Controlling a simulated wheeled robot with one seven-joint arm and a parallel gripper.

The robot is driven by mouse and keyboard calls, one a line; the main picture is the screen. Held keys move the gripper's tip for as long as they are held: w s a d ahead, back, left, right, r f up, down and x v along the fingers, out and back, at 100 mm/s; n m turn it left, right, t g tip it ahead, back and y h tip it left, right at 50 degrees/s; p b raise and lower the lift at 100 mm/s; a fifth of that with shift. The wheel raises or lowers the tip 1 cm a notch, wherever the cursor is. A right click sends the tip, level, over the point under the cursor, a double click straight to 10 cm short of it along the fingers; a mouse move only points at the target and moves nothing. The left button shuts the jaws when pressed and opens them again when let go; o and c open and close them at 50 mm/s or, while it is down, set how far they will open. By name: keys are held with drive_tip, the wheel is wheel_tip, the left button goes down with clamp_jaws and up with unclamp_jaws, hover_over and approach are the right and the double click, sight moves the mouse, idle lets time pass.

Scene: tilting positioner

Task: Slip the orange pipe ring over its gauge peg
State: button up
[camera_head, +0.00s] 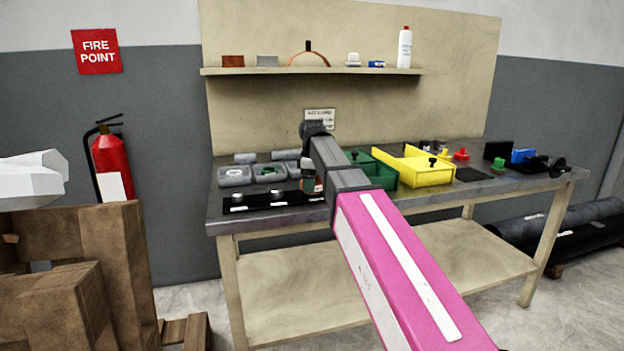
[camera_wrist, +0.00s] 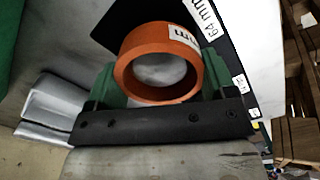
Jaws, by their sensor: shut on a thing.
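My gripper (camera_wrist: 158,82) is shut on the orange pipe ring (camera_wrist: 135,84), with green fingers on either side of it in the wrist view. The ring bears a white label, partly cut off from reading. A pale grey rounded surface shows through its opening; I cannot tell whether this is a peg or whether the ring is around it. A black gauge board (camera_head: 257,203) lies along the bench's front left, with short grey pegs (camera_head: 237,197) (camera_head: 277,194). In the wrist view the board (camera_wrist: 240,62) shows a "64 mm" label beside the ring. My arm hides much of the gripper in the head view.
Grey trays (camera_head: 235,176) stand behind the board. A green bin (camera_head: 384,178) and a yellow bin (camera_head: 428,176) stand right of my arm on the bench (camera_head: 222,222). A shelf (camera_head: 340,71) hangs above. Wooden crates (camera_head: 100,240) are at the left.

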drive_tip(key=shift+f, duration=0.25)
drive_tip(key=o, duration=1)
drive_tip(key=shift+r, duration=0.15)
wheel_tip(320, 180, up, 11)
drive_tip(key=shift+f, duration=0.2)
drive_tip(key=shift+s, duration=0.1)
